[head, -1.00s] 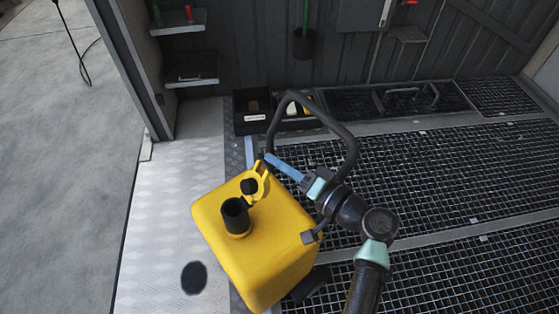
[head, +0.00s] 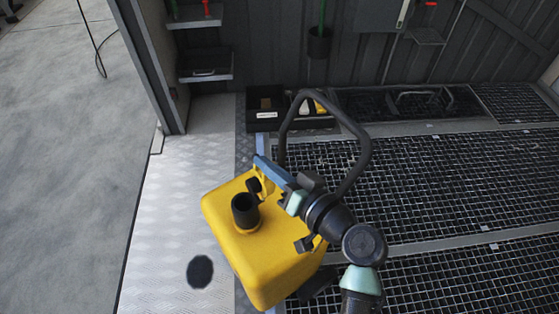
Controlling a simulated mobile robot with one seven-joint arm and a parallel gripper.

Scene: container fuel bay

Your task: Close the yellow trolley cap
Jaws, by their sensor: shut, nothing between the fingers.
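The yellow trolley (head: 262,265) is a boxy tank with a black handle (head: 368,140) rising at its back right. Its black filler neck (head: 245,211) stands up from the top and its mouth is uncovered. The cap (head: 253,184), black with a yellow hinged mount, stands open behind the neck. My gripper (head: 258,160) has blue fingers and is shut and empty. Its fingertips are just behind and above the cap, and the fingers pass close to the yellow mount. I cannot tell whether they touch it.
Black bins (head: 265,106) stand by the back wall. Metal shelves (head: 205,66) are at the upper left. Floor grating (head: 440,170) spreads to the right.

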